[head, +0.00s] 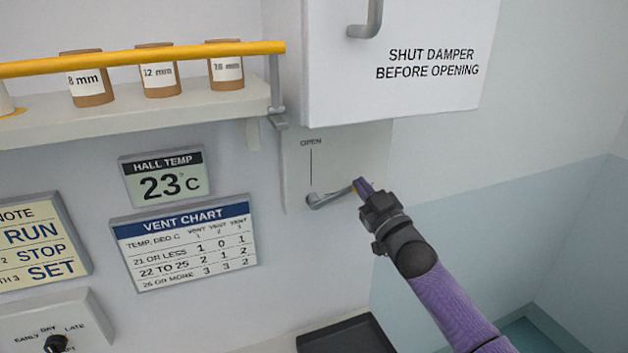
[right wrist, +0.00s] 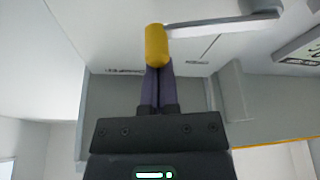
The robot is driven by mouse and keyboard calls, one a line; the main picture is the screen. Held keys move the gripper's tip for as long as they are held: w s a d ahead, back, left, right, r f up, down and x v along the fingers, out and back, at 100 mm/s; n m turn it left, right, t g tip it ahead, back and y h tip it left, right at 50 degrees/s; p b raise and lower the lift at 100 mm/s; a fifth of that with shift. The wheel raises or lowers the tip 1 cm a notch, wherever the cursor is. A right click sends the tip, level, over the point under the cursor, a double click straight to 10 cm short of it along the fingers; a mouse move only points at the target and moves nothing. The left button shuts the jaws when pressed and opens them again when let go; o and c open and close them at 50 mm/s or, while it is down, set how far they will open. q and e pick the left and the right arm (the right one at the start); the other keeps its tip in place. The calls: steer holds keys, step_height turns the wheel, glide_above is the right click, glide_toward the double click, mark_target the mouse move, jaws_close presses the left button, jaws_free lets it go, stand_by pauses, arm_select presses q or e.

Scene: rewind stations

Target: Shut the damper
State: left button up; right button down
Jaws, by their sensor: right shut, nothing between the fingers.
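The damper lever (head: 333,196) is a grey handle on a pale plate (head: 297,165) under the white cabinet. It points right and slightly up from its pivot, away from the vertical line under the word OPEN. My right gripper (head: 362,187) is at the lever's yellow tip, with purple fingers closed together and nothing between them. In the right wrist view the yellow tip (right wrist: 157,45) lies across the ends of my fingers (right wrist: 157,84); I cannot tell whether they touch. Any plate marking behind the gripper is hidden. My left gripper is out of view.
The white cabinet (head: 400,95), lettered SHUT DAMPER BEFORE OPENING, hangs just above the lever. A shelf (head: 150,125) with a yellow rail (head: 150,58) and brown containers is at left. A dark tray (head: 345,338) sits below. The wall at right is clear.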

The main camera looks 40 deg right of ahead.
steer(key=shift+s+d+f+m+h, duration=0.15)
steer(key=shift+f+m+h, duration=0.3)
steer(key=shift+m, duration=0.45)
steer(key=shift+w+d+f+m+h, duration=0.15)
steer(key=shift+f+m+h, duration=0.25)
steer(key=shift+m, duration=0.5)
steer(key=shift+s+d+f+m+h, duration=0.15)
steer(key=shift+f+m+h, duration=0.1)
steer(key=shift+f+m, duration=0.5)
steer(key=shift+m+b, duration=0.25)
steer(key=shift+b, duration=0.05)
steer(key=shift+r, duration=0.15)
step_height(320, 180, up, 5)
steer(key=p, duration=0.5)
steer(key=b+v, duration=0.2)
steer(key=v, duration=0.8)
steer(key=shift+f+b, duration=0.4)
